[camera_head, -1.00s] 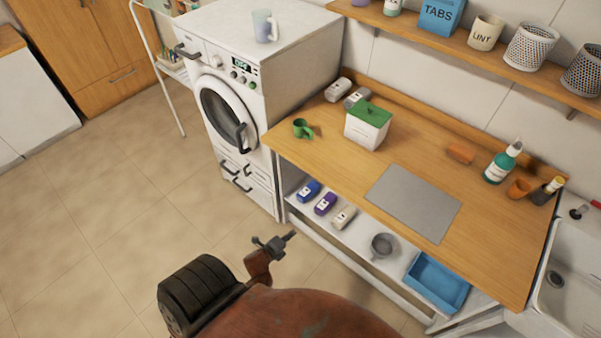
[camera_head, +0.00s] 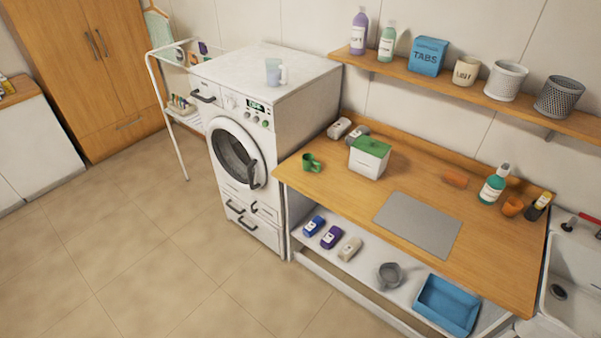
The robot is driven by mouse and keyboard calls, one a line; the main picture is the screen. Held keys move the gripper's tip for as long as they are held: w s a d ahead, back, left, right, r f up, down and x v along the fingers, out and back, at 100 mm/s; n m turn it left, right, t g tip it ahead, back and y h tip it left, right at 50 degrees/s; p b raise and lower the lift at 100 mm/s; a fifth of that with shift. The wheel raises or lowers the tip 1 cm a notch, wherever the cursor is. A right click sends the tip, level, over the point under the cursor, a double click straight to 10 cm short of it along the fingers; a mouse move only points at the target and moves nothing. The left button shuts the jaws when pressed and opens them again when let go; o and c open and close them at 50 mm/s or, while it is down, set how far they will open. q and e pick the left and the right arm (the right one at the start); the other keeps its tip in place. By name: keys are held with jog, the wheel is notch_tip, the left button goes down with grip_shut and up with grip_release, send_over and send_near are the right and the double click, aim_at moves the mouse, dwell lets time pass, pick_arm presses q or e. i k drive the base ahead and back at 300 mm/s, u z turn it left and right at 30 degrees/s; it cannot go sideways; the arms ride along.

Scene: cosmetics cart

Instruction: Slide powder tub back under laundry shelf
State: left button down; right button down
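The powder tub (camera_head: 369,160), a white box with a green lid, stands upright on the wooden counter (camera_head: 470,210), towards its back left. The laundry shelf (camera_head: 480,99) is a wooden wall shelf above the back of the counter. The tub stands forward of the shelf, to the left of the grey mat. Neither of my grippers shows in the head view.
A green scoop or cup (camera_head: 311,162) and grey-white items (camera_head: 340,128) are near the tub. A grey mat (camera_head: 419,225), teal bottle (camera_head: 493,184) and orange cup (camera_head: 512,207) are further right. The washing machine (camera_head: 290,100) stands left. The floor in front is clear.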

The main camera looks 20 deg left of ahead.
aim_at(372, 167)
jog(key=u, duration=0.75)
jog(key=i, duration=0.75)
jog(key=z, duration=0.4)
